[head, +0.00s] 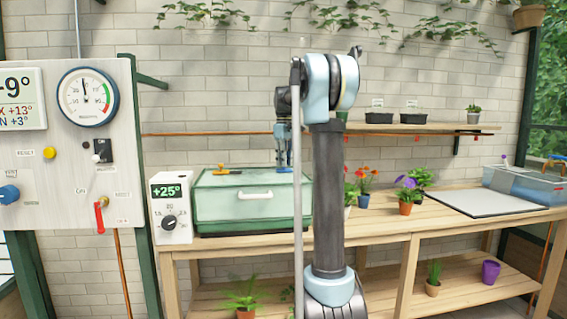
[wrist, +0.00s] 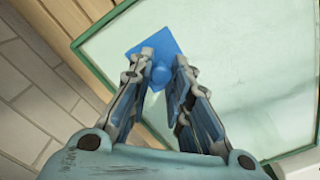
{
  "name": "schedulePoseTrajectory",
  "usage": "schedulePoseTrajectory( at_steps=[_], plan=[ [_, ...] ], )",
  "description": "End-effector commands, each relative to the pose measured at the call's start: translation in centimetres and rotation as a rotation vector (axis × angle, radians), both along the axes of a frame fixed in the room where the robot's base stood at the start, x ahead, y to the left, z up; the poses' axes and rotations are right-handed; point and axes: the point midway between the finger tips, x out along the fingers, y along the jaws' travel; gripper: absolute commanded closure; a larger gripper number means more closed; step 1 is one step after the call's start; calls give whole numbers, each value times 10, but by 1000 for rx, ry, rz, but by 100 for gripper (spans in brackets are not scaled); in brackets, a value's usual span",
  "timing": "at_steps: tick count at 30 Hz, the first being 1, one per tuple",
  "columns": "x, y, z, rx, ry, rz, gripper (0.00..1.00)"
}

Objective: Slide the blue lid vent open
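The blue lid vent (wrist: 139,47) is a flat square plate with a round knob (wrist: 161,73), near the edge of the pale, green-framed lid (wrist: 235,45) in the wrist view. My gripper (wrist: 165,58) is over the vent with its two fingers apart. The knob shows between the fingers, with a small gap visible on the right side. Contact with the left finger is unclear. In the head view my gripper (head: 283,160) points down at the right part of the lid of the green box (head: 222,208); the vent cannot be made out there.
A small orange-and-dark object (head: 228,170) lies on the lid, left of my gripper. A white dial box (head: 170,208) stands left of the green box. Potted flowers (head: 363,190) stand to the right, before a grey mat (head: 483,202).

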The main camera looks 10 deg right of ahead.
Motion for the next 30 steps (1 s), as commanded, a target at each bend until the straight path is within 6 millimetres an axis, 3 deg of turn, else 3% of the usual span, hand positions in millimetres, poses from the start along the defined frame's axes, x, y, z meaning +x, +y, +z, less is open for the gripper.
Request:
schedulePoseTrajectory(
  at_steps=[7, 18, 26, 27, 30],
  plan=[
    [0, 7, 0, -1, -1, 2, 100],
    [1, 58, 0, 0, -1, 2, 100],
    [1, 61, 0, 3, -1, 1, 100],
    [0, 61, 0, 4, -1, 2, 80],
    [0, 61, 0, 4, -1, 2, 60]
  ],
)
